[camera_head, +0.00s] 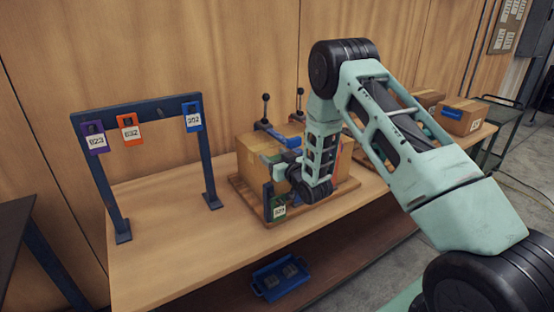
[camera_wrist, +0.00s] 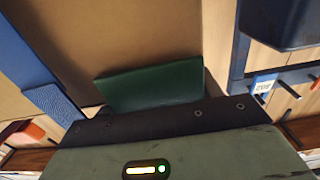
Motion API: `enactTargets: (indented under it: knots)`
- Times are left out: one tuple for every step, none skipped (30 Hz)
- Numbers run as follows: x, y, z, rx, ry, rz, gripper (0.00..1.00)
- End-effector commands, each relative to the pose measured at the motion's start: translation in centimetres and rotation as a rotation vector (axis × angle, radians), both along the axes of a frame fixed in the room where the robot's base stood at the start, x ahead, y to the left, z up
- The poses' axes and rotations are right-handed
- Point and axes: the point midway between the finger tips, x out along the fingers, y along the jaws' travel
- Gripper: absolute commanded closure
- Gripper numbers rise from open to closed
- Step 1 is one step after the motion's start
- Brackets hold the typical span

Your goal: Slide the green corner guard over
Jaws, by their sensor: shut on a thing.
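The green corner guard (camera_wrist: 150,88) shows in the wrist view as a dark green plate just beyond my gripper's dark edge, in front of the brown box face. In the head view a green piece with a white label (camera_head: 279,204) shows at the front left corner of the cardboard box (camera_head: 251,158). My gripper (camera_head: 272,182) is at that corner, low beside the box, shut on the green guard. My wrist hides much of the box front, and the fingertips are hard to make out.
The box sits on a wooden board (camera_head: 248,199) with black-knobbed clamps (camera_head: 265,108) behind. A dark blue rack (camera_head: 140,108) at left holds purple (camera_head: 94,138), orange (camera_head: 129,128) and blue (camera_head: 192,117) labelled tags. The tabletop (camera_head: 172,215) between is clear. A blue tray (camera_head: 280,277) lies below.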

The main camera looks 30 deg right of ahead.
Motion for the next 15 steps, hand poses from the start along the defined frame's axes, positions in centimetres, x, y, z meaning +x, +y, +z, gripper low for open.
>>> enactTargets:
  knots:
    - [0.02, 0.01, 0.04, 0.0, -0.001, 0.0, 0.59]
    - [0.02, 0.01, 0.04, 0.0, -0.001, 0.0, 0.59]
    - [0.02, 0.01, 0.04, 0.0, -0.001, 0.0, 0.59]
    - [0.02, 0.01, 0.05, 0.0, -0.001, 0.0, 0.59]
    - [0.01, 0.01, 0.04, 0.0, -0.001, 0.0, 0.59]
    - [0.01, 0.01, 0.05, 0.0, -0.001, 0.0, 0.31]
    - [0.01, 0.01, 0.04, 0.0, -0.001, 0.0, 0.23]
    - [0.01, 0.01, 0.04, 0.0, -0.001, 0.0, 0.14]
    - [0.01, 0.01, 0.04, 0.0, -0.001, 0.0, 0.11]
    - [0.01, 0.0, 0.04, 0.0, -0.001, 0.0, 0.11]
    - [0.01, 0.0, 0.04, 0.0, -0.001, 0.0, 0.11]
    - [0.0, 0.0, 0.03, 0.0, -0.001, 0.0, 0.11]
    - [0.0, 0.0, 0.03, 0.0, -0.001, 0.0, 0.11]
    - [0.0, 0.0, 0.03, 0.0, -0.001, 0.0, 0.11]
    - [0.0, 0.0, 0.03, 0.0, -0.001, 0.0, 0.11]
